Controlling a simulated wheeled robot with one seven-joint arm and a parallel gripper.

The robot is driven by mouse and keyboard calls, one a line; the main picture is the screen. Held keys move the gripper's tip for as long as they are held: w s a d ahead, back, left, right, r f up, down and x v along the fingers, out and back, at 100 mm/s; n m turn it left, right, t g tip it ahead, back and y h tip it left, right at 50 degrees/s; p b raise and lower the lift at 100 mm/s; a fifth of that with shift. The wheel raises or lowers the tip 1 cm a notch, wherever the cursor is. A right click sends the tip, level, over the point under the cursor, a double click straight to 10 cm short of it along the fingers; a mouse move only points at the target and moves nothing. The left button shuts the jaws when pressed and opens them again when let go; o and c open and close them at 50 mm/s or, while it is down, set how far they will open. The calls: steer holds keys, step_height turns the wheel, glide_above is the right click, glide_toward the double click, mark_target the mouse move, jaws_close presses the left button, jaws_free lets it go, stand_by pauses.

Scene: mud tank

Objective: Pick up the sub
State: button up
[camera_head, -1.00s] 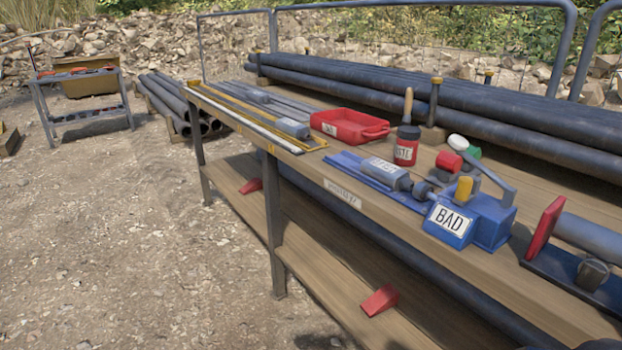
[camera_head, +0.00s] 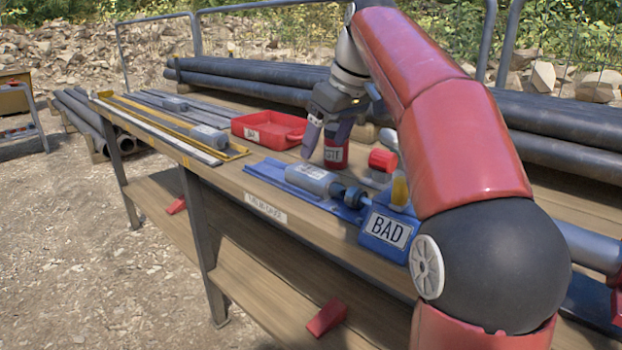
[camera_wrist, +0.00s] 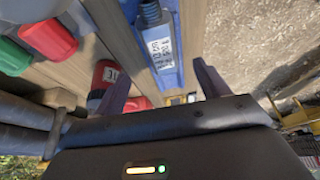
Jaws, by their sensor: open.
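The sub (camera_head: 312,178) appears to be the grey labelled cylinder with a dark threaded end, lying on a blue tray (camera_head: 262,176) on the workbench. In the wrist view the labelled sub (camera_wrist: 159,40) lies on the blue tray beyond my fingers, its threaded end toward the top edge. My gripper (camera_head: 325,140) is open and points down above the bench, behind the sub in the head view and apart from it. In the wrist view my gripper's two fingers (camera_wrist: 163,88) are spread with nothing held between them. The label's wording is too small to read surely.
A red paste pot (camera_head: 336,153) stands close behind my gripper. Bars and a grey block (camera_head: 208,139) lie on the bench's left part.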

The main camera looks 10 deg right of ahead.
mark_target(314, 173)
steer(key=b+x, duration=0.1)
steer(key=x, duration=0.2)
steer(key=b+x, duration=0.1)
steer(key=x, duration=0.3)
steer(key=shift+s+a+f, duration=0.1)
steer(key=shift+f, duration=0.2)
steer(key=c, duration=1.3)
steer(key=shift+r, duration=0.1)
jaws_close()
